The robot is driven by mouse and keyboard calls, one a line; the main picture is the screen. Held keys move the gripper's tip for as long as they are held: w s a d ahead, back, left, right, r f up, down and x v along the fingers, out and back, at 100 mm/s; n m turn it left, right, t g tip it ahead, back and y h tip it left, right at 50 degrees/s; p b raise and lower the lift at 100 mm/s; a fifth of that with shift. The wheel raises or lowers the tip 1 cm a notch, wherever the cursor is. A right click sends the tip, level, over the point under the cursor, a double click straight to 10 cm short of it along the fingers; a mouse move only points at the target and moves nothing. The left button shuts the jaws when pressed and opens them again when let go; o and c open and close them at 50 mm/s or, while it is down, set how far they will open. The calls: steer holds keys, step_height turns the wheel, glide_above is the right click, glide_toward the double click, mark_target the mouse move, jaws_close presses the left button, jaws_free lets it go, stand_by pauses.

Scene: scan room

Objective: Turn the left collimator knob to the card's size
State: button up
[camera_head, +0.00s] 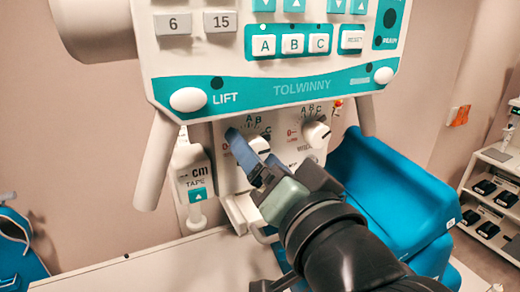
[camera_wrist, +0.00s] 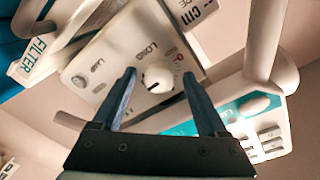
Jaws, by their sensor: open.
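The collimator panel (camera_head: 287,155) is a pale face with two white round knobs, each with an A B C scale. The left knob (camera_head: 259,146) is partly hidden by my gripper (camera_head: 254,152); its pointer setting is unclear. The right knob (camera_head: 317,134) is clear of the gripper. In the wrist view, my gripper (camera_wrist: 159,78) has its two blue fingers apart, one either side of a white knob (camera_wrist: 158,76) marked LONG. I cannot tell whether they touch it.
A console (camera_head: 275,55) with buttons A, B, C and LIFT overhangs the panel. A FILTER plate (camera_wrist: 38,52) shows in the wrist view. A shelf (camera_head: 490,195) stands far right.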

jaws_close()
stand_by(0.3)
steer(key=shift+d+f+n+y+b, duration=0.1)
steer(key=shift+n+y+b, duration=0.1)
steer(key=shift+n+b, duration=3.45)
steer(key=shift+f+n+y+b, duration=0.1)
steer(key=shift+n+y+b, duration=0.1)
steer(key=shift+n+b, duration=3.45)
steer(key=shift+r+n+p, duration=0.1)
steer(key=shift+n+p, duration=0.7)
steer(key=shift+n, duration=0.3)
